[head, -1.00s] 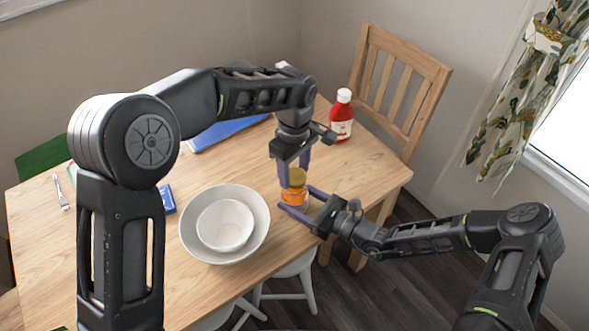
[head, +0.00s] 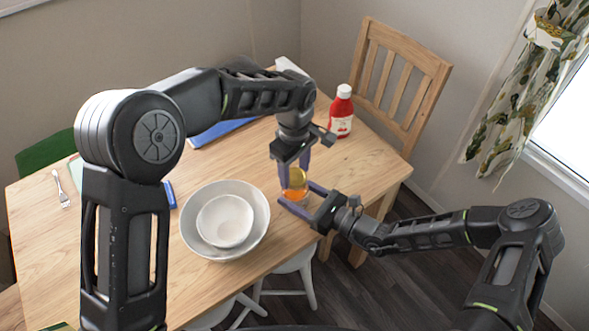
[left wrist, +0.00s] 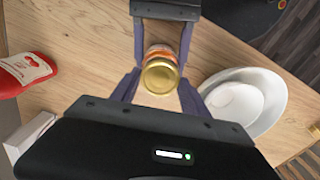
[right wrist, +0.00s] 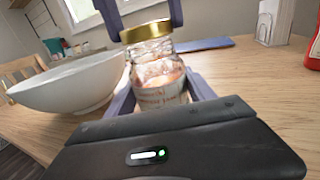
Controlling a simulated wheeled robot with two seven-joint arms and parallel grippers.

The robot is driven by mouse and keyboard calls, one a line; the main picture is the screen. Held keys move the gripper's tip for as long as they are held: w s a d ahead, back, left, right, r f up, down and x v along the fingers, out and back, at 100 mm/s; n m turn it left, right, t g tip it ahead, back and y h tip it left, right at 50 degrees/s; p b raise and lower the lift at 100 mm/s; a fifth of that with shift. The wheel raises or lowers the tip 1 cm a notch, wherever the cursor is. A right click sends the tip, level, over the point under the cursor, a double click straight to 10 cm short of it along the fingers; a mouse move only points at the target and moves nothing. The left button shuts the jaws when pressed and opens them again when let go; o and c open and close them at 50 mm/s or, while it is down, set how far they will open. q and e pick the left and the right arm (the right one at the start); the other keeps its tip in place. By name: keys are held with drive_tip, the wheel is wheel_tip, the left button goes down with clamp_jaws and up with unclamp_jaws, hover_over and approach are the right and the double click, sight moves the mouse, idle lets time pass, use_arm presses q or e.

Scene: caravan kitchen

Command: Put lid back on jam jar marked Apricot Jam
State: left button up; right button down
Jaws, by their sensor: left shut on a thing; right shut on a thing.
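The jam jar (head: 298,197) stands near the table's right front edge, with orange contents; its label shows in the right wrist view (right wrist: 160,95), too blurred to read surely. The gold lid (head: 297,175) is at the jar's mouth, also seen from above in the left wrist view (left wrist: 160,77) and edge-on in the right wrist view (right wrist: 147,31). My left gripper (head: 293,178) points down and is shut on the lid. My right gripper (head: 299,198) comes in low from the right, shut on the jar. I cannot tell whether the lid is fully seated.
A large white bowl (head: 258,232) with a smaller bowl (head: 225,222) inside stands just left of the jar. A red sauce bottle (head: 341,112), a blue flat thing (head: 225,130) and a fork (head: 62,190) are farther off. A wooden chair (head: 395,85) stands behind the table.

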use_arm(q)
drive_tip(key=shift+f, duration=0.6)
idle(0.4)
